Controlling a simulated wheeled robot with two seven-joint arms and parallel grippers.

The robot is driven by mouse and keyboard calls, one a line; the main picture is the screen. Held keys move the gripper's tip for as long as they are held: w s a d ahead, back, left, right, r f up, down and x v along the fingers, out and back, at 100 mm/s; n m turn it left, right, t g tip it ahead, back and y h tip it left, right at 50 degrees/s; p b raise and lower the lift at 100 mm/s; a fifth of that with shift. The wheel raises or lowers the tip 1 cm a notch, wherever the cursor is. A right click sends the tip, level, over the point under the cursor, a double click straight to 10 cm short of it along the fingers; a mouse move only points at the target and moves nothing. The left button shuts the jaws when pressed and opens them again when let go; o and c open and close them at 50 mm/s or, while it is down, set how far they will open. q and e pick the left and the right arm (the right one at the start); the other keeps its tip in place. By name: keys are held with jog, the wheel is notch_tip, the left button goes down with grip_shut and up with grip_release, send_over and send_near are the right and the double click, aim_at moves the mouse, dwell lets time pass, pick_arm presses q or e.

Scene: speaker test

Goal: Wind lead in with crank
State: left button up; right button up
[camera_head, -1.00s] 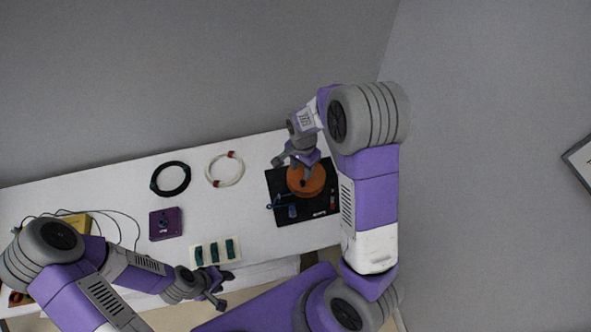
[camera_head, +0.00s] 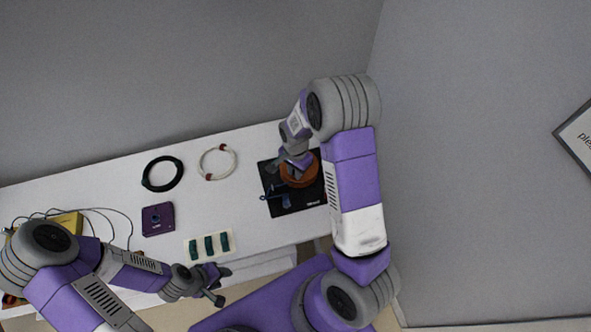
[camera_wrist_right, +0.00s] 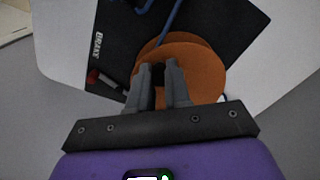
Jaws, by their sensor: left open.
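An orange round reel (camera_head: 313,172) sits on a black board (camera_head: 311,196) at the right end of the white table. It also shows in the right wrist view (camera_wrist_right: 207,70), beneath my fingertips. A blue lead (camera_head: 267,197) lies at the board's left side and crosses the board in the wrist view (camera_wrist_right: 172,18). My right gripper (camera_wrist_right: 158,68) is over the reel. Its fingers stand a little apart with something dark between them; whether they grip the crank's knob is unclear. My left gripper (camera_head: 224,284) is open and empty at the table's front edge.
A red-tipped brake lever (camera_wrist_right: 92,76) lies beside the "BRAKE" label. A black cable coil (camera_head: 147,180), a white coil (camera_head: 203,165), a purple box (camera_head: 158,219) and a cream holder with green pieces (camera_head: 187,250) stand to the left. A yellow box (camera_head: 68,222) is at far left.

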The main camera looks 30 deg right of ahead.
grip_shut()
jog(key=shift+s+d+n, duration=0.2)
jog(key=shift+d+n, duration=0.1)
jog(key=shift+n, duration=0.45)
jog(key=shift+s+d+n, duration=0.2)
jog(key=shift+d+n, duration=0.05)
jog(key=shift+n, duration=0.5)
jog(key=shift+s+d+n, duration=0.1)
jog(key=shift+d+n, duration=0.2)
jog(key=shift+n, duration=0.5)
jog(key=shift+s+d+n, duration=0.1)
jog(key=shift+d+n, duration=0.15)
jog(key=shift+n, duration=0.55)
jog(key=o, duration=0.5)
grip_release()
jog(key=shift+o, duration=0.2)
